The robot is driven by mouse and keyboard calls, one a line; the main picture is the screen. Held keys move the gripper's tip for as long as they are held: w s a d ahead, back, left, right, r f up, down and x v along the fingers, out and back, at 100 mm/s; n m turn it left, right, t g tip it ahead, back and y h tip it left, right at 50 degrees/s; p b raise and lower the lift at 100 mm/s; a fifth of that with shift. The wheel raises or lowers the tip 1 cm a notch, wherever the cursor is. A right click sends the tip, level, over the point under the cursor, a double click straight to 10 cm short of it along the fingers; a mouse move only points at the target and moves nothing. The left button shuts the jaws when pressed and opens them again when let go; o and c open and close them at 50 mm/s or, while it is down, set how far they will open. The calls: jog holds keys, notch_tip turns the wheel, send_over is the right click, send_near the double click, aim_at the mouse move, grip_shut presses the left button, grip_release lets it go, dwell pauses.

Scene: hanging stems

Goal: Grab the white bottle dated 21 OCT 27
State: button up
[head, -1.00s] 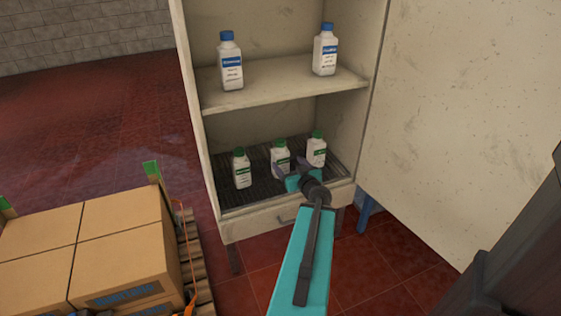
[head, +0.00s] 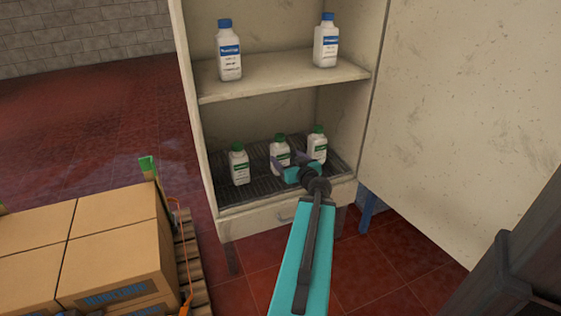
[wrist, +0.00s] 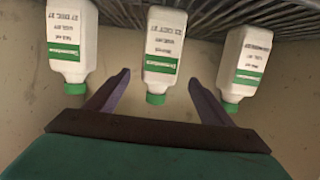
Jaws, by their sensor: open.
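Three white bottles with green caps and green-banded labels stand upright on the lower rack: left (head: 239,165), middle (head: 279,150) and right (head: 318,145). The wrist view is upside down; its middle bottle (wrist: 164,45) has a date line that seems to read OCT, with the day unclear. The wrist view's left bottle (wrist: 70,42) seems to read DEC; the date on its right bottle (wrist: 245,62) is not legible. My gripper (wrist: 160,78) is open and empty, its fingers on either side of the middle bottle's cap end. In the head view my gripper (head: 288,164) partly hides that bottle.
Two white bottles with blue caps, one at left (head: 229,52) and one at right (head: 326,43), stand on the upper shelf (head: 280,77). The cabinet door (head: 465,110) is open at right. Boxes (head: 100,240) on a pallet stand at lower left.

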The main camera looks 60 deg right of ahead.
aim_at(283, 153)
jog(key=shift+w+d+f+b, duration=0.35)
jog(key=shift+w+b, duration=0.1)
jog(key=shift+b, duration=2.55)
jog(key=x, duration=0.2)
jog(key=shift+w+d+r, duration=0.1)
jog(key=shift+w+d, duration=0.2)
jog(key=shift+x, duration=1.5)
jog(key=shift+b+x, duration=0.7)
jog(key=shift+x, duration=1.9)
jog(key=c, duration=1.6)
